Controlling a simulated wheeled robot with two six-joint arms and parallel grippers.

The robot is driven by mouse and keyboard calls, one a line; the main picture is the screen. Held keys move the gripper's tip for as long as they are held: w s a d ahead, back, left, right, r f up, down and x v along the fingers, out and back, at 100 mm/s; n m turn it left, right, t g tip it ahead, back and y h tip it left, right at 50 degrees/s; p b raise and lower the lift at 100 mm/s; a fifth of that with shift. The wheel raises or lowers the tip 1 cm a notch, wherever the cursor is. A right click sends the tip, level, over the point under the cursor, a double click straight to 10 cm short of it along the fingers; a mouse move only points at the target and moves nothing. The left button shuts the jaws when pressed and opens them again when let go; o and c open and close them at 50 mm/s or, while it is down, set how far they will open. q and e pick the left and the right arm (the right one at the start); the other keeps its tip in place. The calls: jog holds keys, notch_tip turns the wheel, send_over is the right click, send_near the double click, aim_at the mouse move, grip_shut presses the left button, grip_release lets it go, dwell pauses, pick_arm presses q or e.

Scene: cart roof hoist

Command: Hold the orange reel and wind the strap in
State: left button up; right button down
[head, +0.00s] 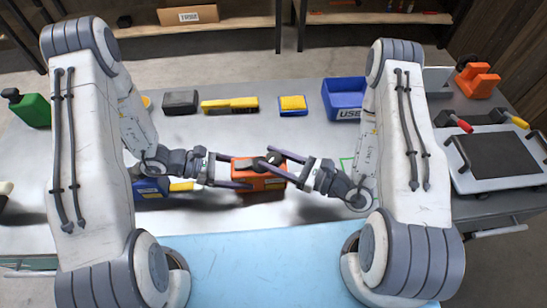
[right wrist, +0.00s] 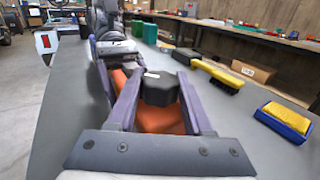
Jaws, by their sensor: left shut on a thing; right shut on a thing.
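The orange reel (head: 272,184) sits on the grey table top in the middle of the head view, with a black knob (right wrist: 160,89) on top. My left gripper (head: 248,172) comes in from the left and is shut on the reel's orange body. My right gripper (head: 267,157) comes in from the right, higher up, and is shut on the black knob. In the right wrist view, its two fingers lie on either side of the knob, above the orange body (right wrist: 158,120). I cannot make out the strap in either view.
Behind the reel lie a yellow brush (head: 230,105), a dark block (head: 181,101), a yellow-and-blue sponge (head: 293,105) and a blue bin (head: 345,97). A blue item (head: 150,187) lies left by my left arm. A cart roof-like panel (head: 500,160) with handles lies right.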

jog(key=shift+m+t+h, duration=0.8)
jog(key=shift+t, duration=0.4)
jog(key=shift+c, duration=1.5)
grip_release()
jog(key=shift+d, duration=0.1)
jog(key=shift+s+d, duration=0.3)
jog(key=shift+d, duration=0.1)
jog(key=v, duration=1.1)
